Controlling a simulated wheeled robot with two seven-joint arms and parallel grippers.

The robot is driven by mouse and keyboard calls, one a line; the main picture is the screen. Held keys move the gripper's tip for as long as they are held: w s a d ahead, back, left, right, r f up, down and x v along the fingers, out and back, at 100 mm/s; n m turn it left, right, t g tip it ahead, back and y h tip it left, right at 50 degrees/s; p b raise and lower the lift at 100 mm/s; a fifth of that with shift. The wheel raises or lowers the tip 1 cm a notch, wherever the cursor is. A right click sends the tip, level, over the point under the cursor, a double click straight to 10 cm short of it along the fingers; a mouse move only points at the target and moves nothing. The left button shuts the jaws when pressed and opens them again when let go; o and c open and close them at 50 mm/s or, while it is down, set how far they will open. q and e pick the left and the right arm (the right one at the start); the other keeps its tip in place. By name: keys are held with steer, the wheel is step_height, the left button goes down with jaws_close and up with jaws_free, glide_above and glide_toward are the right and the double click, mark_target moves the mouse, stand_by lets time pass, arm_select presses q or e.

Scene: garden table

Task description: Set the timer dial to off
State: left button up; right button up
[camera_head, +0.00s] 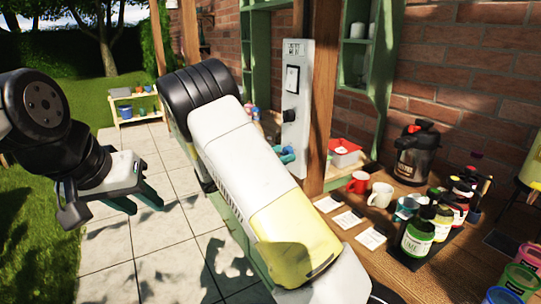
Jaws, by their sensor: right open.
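A tall grey panel (296,140) is mounted upright on the wooden post. It carries a small label at the top, a dark-framed plate (292,79) and a black knob (289,115), which looks like the timer dial. The knob's pointer setting is too small to read. My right gripper (287,154) shows only as teal fingertips just below the knob, apart from it; the rest is hidden behind my white and yellow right arm. My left gripper (110,204) hangs over the paving at the left, its fingers apart and empty.
The wooden table at the right holds a red mug (358,182), a white mug (380,195), white cards (348,219), a dark flask (414,158) and several bottles. A red box (344,153) stands behind. Paving at the left is free.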

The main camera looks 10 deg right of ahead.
jaws_close()
steer(key=shift+n, duration=0.4)
steer(key=n, duration=0.5)
steer(key=shift+g, duration=0.3)
steer(key=n, duration=0.5)
steer(key=shift+n, duration=0.4)
steer(key=shift+w, duration=0.1)
jaws_free()
